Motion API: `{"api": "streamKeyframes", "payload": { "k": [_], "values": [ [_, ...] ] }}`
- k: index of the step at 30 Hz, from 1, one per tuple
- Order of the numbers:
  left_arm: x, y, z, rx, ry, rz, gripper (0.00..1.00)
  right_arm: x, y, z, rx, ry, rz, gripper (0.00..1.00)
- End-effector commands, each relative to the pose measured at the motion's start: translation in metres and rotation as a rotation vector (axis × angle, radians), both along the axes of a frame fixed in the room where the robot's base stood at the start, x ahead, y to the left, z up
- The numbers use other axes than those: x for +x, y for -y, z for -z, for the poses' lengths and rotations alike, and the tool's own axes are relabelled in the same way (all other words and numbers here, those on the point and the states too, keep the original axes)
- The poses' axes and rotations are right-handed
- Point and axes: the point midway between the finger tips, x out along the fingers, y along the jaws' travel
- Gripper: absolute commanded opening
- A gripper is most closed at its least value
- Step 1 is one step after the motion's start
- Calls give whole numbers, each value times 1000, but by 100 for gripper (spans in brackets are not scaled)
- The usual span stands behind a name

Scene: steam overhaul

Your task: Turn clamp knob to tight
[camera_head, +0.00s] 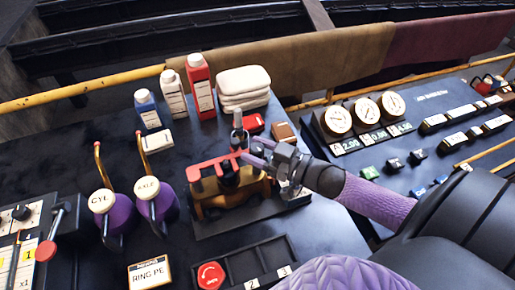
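A brass-coloured block (228,200) sits on a dark base plate at the middle of the bench, with a red clamp bar (207,166) across its top. A dark knob (229,178) shows under the bar; a grey upright post with a wider foot (239,134) stands at the bar's right end. I cannot tell which of these is the clamp knob, or its setting. My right gripper (254,151) reaches in from the right, its purple fingertips at the bar's right end close beside the post. Whether they touch or grip it is unclear. My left gripper is out of view.
Two purple oil cans (156,203) stand left of the block. Bottles (201,86) and folded white cloths (243,84) are behind it. A dark compartment tray (240,262) with a red button lies in front. Gauges (337,120) stand on the right bench.

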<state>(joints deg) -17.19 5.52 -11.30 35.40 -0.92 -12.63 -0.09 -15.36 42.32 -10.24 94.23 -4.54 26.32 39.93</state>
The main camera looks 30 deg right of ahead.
Motion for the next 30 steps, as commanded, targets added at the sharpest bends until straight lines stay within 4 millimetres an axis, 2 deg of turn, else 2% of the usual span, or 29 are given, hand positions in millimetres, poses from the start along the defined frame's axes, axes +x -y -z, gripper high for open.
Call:
{"api": "streamKeyframes", "payload": {
  "k": [1, 6, 8, 12, 19, 24, 30],
  "values": [
    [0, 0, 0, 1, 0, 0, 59, 0, 0, 0, 0, 0, 0, 45],
    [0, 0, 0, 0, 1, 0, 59, 0, 0, 0, 0, 0, 0, 9],
    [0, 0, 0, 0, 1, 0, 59, 0, 0, 0, 0, 0, 0, 0],
    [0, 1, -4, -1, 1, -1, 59, 0, 0, -2, 2, 2, 15, 0],
    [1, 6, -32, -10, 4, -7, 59, 0, 0, -6, 7, 3, 209, 0],
    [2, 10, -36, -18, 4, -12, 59, 0, 0, -2, 1, 3, 279, 0],
    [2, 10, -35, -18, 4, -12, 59, 0, 0, -1, -1, 3, 280, 0]
  ]
}}
